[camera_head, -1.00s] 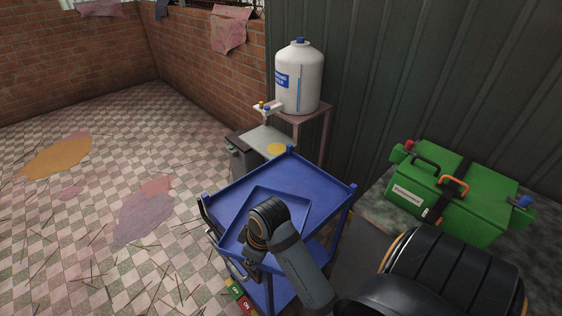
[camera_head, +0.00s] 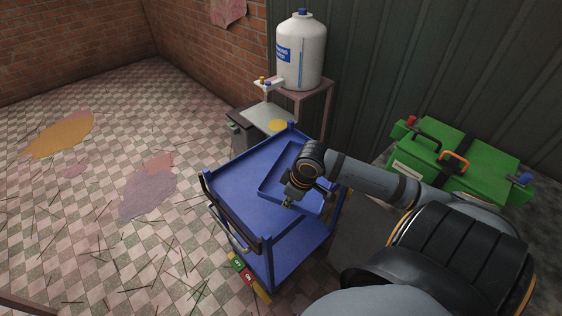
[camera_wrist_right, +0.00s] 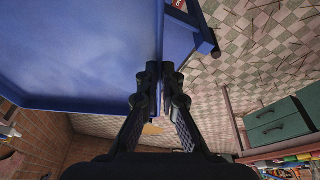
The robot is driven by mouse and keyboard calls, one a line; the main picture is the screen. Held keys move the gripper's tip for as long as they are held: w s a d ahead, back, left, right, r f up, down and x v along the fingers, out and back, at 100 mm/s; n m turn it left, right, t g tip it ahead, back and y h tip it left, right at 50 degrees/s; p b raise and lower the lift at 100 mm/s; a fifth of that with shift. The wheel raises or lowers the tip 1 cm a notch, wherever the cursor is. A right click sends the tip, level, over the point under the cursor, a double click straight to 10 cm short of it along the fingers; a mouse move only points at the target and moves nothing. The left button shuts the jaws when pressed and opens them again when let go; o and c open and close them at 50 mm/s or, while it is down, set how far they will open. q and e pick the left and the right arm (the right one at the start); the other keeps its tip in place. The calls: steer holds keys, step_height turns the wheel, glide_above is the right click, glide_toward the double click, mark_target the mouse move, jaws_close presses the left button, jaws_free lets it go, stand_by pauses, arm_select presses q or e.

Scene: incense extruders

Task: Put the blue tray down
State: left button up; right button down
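The blue tray (camera_head: 275,190) is a shallow rectangular tray over the right part of the blue cart's top in the head view. It looks roughly level; I cannot tell whether its underside touches the cart. My right gripper (camera_head: 287,203) is at the tray's near edge. In the right wrist view, its two fingers (camera_wrist_right: 160,92) close on either side of the blue tray's rim, and the tray (camera_wrist_right: 80,50) fills the upper left. The arm hides part of the tray's right side. My left gripper is not in view.
The blue cart (camera_head: 228,190) has bare top space left of the tray. A white water tank (camera_head: 300,55) on a stand is behind it. A green toolbox (camera_head: 450,160) is at right. Coloured boxes (camera_head: 243,272) lie on the floor by the cart.

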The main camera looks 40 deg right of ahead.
mark_target(271, 192)
steer(key=shift+w+f+b, duration=0.25)
steer(key=shift+w+b, duration=0.05)
steer(key=shift+w, duration=0.1)
steer(key=w+f, duration=0.1)
steer(key=w, duration=0.3)
steer(key=w+a+f+b, duration=0.1)
steer(key=w, duration=0.2)
steer(key=shift+f, duration=0.35)
steer(key=w+f, duration=0.5)
steer(key=shift+w+f, duration=0.15)
steer(key=shift+f, duration=0.2)
steer(key=shift+w+f, duration=0.4)
steer(key=shift+f, duration=1.65)
steer(key=c, duration=1.5)
jaws_free()
steer(key=shift+f, duration=0.1)
